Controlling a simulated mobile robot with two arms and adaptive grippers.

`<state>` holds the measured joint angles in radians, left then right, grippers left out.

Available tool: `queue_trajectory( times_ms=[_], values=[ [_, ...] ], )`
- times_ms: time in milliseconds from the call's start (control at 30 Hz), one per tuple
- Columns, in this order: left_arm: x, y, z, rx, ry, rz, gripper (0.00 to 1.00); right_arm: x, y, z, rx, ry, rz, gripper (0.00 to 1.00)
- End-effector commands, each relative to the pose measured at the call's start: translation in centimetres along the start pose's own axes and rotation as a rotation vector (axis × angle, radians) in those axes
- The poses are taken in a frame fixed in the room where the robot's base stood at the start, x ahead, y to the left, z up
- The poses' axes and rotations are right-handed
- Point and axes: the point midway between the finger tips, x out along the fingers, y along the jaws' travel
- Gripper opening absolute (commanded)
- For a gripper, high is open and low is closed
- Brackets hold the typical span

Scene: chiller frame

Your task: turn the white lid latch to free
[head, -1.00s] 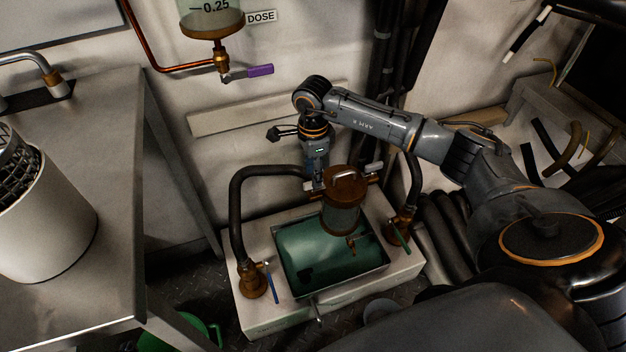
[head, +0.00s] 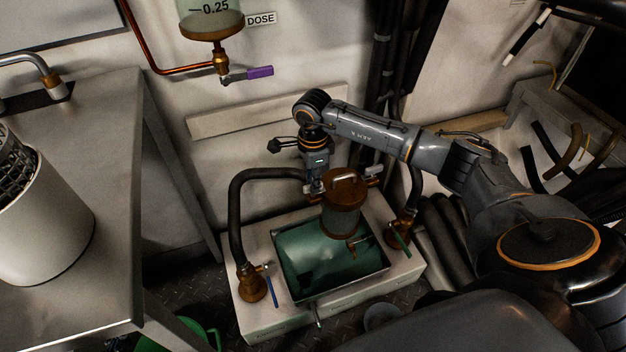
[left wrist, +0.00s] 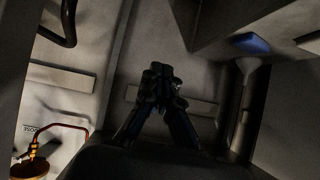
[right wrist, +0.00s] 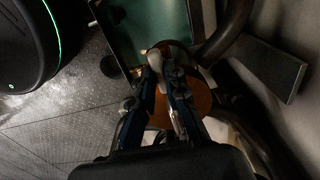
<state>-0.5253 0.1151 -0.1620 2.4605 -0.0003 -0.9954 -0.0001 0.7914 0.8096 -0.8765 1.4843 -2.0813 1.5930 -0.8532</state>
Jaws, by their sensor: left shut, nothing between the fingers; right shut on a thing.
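The brown canister (head: 344,218) with a round lid (head: 345,181) stands over the green-lit tank (head: 320,262). My right gripper (head: 315,189) reaches down at the left edge of the lid. In the right wrist view my right gripper (right wrist: 163,62) is shut on a small pale piece (right wrist: 154,59), which looks like the white lid latch; the fingers partly hide it. The lid (right wrist: 200,100) shows orange-brown behind the fingers. My left gripper (left wrist: 160,82) is shut and empty in front of a wall, and is not in the head view.
Dark hoses (head: 237,210) arch at both sides of the tank. A green-handled valve (head: 402,238) and a blue-handled valve (head: 270,287) stand at its sides. A metal bench (head: 105,130) with a white cylinder (head: 45,220) is at left.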

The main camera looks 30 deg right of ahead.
Motion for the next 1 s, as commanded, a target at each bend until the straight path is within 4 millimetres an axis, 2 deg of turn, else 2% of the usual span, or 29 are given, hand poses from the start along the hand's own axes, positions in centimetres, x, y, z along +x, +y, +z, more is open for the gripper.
queue_trajectory(
  times_ms=[267,367,1000],
  values=[
    [0.1,0.0,-0.4,0.0,0.028,0.0,0.0,0.0,0.0,-0.1,-0.075,0.001,0.0,0.0],
    [0.3,0.3,-1.4,0.001,0.074,0.006,0.0,0.0,-0.1,0.0,-0.136,0.001,-0.001,0.0],
    [0.0,1.0,-7.1,0.001,0.369,0.023,0.0,0.0,-0.1,-0.1,-0.723,0.001,-0.001,0.0]
  ],
)
